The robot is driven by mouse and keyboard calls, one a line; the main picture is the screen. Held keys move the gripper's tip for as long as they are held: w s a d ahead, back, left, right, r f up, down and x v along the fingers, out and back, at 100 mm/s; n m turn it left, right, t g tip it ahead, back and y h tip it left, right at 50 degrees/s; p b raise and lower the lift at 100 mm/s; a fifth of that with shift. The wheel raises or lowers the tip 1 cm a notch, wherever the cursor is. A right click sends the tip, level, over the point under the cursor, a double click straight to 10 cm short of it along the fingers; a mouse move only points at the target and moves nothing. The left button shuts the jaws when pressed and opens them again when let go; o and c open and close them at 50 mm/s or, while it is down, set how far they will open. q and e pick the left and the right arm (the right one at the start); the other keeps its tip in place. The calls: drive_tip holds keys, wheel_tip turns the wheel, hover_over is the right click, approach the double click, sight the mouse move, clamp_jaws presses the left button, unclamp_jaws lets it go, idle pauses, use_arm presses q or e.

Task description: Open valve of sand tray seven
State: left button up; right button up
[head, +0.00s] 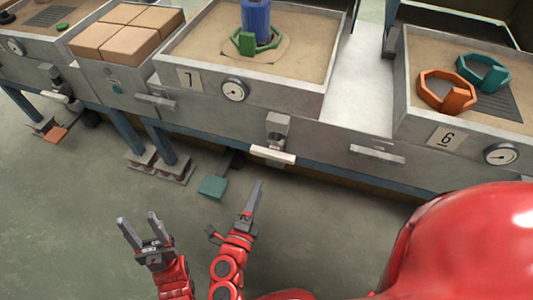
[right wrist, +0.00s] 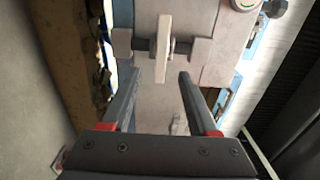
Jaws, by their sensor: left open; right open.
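Sand tray seven (head: 300,95), a grey metal tray with a "7" plate (head: 190,79) and a round gauge (head: 234,90), stands at the top centre of the head view. Its valve, a grey block with a pale flat handle (head: 272,155), is on the front wall below the rim. In the right wrist view the handle (right wrist: 163,48) lies just ahead of the fingertips, roughly between their lines. My right gripper (head: 256,186) is open and below the valve; its open fingers also show in the right wrist view (right wrist: 160,76). My left gripper (head: 138,219) is open and empty, lower left.
Tray six (head: 415,130) with orange and teal rings stands at the right. A blue cylinder (head: 257,20) and green ring (head: 243,44) sit in tray seven's sand. A green pedal (head: 212,187) is on the floor under it. Floor around my left gripper is clear.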

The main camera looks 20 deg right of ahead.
sight(275, 147)
drive_tip(key=b+x, duration=0.2)
drive_tip(key=x, duration=1.5)
drive_tip(key=shift+d+r+b, duration=0.15)
drive_tip(key=shift+d+b, duration=0.05)
drive_tip(key=shift+b, duration=0.15)
drive_tip(key=shift+c, duration=0.3)
clamp_jaws()
